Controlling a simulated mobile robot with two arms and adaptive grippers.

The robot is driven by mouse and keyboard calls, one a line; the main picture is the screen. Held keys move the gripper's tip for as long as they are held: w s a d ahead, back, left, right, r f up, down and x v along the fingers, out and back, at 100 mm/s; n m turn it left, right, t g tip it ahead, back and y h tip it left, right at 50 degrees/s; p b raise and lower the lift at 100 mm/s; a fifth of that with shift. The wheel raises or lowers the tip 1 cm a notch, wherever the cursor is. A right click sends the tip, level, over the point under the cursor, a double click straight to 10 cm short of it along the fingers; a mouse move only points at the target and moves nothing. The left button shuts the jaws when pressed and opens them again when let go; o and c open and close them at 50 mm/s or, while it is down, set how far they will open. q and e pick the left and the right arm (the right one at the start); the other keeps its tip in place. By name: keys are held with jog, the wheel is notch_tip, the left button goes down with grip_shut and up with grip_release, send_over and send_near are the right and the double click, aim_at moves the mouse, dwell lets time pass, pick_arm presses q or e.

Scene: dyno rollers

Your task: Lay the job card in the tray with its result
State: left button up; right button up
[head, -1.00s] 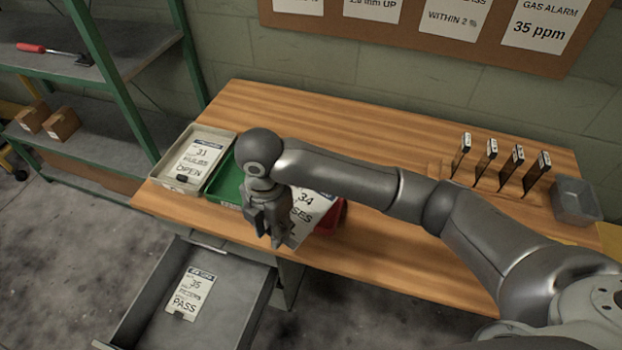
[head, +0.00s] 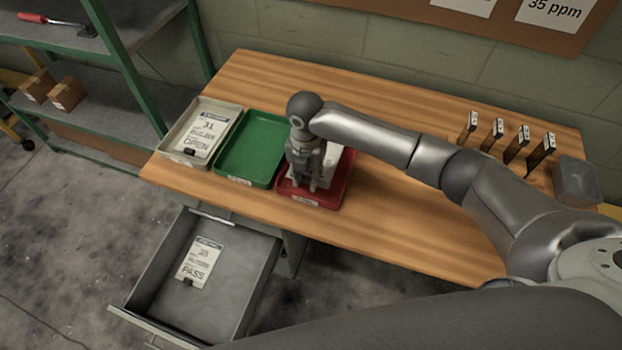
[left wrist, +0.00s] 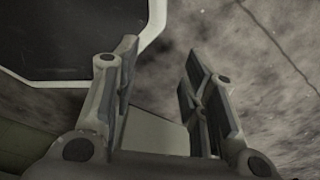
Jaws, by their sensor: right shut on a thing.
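My right gripper (head: 312,184) is over the red tray (head: 342,190) and shut on a white job card (head: 331,160). The card shows behind the fingers, within the red tray's outline; my gripper hides much of it, and I cannot tell whether it touches the tray floor. The green tray (head: 250,150) beside it is empty. The cream tray (head: 232,120) at the left holds a card marked 31, OPEN (head: 200,137). A card marked PASS (head: 198,262) lies in the open drawer (head: 235,300). My left gripper (left wrist: 160,70) is open and empty in the left wrist view, above the floor.
A green-framed shelf (head: 120,60) stands at the left. The drawer juts out below the bench front.

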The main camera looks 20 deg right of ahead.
jog(key=shift+w+d+f, duration=0.2)
jog(key=shift+d+f, duration=0.15)
jog(key=shift+f, duration=0.2)
jog(key=f, duration=0.2)
jog(key=f+p, duration=0.1)
jog(key=shift+w+d, duration=0.15)
jog(key=shift+d, duration=0.1)
jog(key=shift+f, duration=0.35)
jog(key=shift+f, duration=0.1)
jog(key=o, duration=1)
